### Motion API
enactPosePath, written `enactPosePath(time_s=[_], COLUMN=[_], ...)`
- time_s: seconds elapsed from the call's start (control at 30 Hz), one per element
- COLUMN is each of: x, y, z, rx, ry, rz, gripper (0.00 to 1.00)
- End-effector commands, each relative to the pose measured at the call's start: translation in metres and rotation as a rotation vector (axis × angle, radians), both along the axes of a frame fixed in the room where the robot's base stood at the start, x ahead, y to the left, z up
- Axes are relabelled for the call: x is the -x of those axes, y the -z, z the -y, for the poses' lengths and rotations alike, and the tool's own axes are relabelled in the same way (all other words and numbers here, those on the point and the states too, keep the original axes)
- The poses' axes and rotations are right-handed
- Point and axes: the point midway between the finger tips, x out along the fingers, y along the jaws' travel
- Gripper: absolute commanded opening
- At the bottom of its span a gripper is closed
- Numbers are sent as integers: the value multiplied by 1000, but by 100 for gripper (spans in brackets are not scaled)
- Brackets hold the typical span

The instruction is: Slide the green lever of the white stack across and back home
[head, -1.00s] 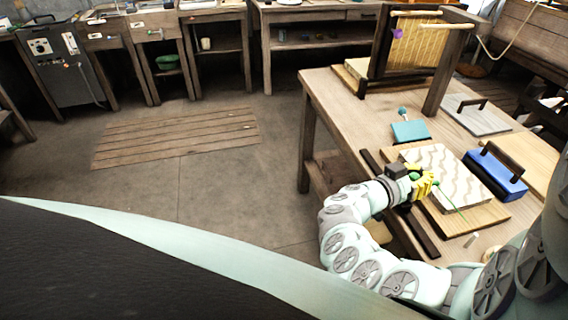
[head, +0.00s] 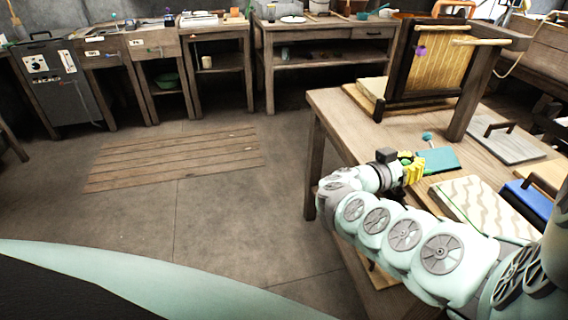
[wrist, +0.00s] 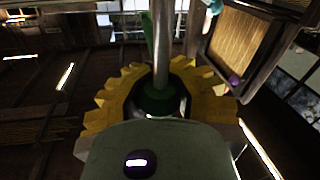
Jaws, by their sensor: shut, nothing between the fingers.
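The white stack (head: 490,207) is a pale slab with wavy tan lines, lying on the table at the right of the head view. My arm covers its near left side. I cannot make out its green lever in the head view. My gripper (head: 415,168), with yellow fingers, is shut and empty. It is beyond the stack's far left corner, close to the teal block. In the wrist view the yellow fingers (wrist: 160,72) surround a dark green centre, with a grey rod and a thin green strip above; I cannot tell what these belong to.
The teal block (head: 437,160) lies close beside my gripper. The wooden frame with the hanging mould (head: 428,68) stands farther back, with a purple tag (head: 420,51). Open floor lies left.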

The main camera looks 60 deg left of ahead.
Motion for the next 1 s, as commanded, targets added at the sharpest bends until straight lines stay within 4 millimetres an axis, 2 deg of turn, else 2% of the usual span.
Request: enactPosePath(time_s=[0.03, 0.37, 0.9, 1.0], x=[3, 3, 2, 1], y=[-5, -5, -2, -1], z=[-7, -8, -4, -4], rx=[-8, -7, -2, -2], ry=[-18, -21, -13, -12], rz=[9, 7, 3, 3], gripper=[0, 2, 58, 62])
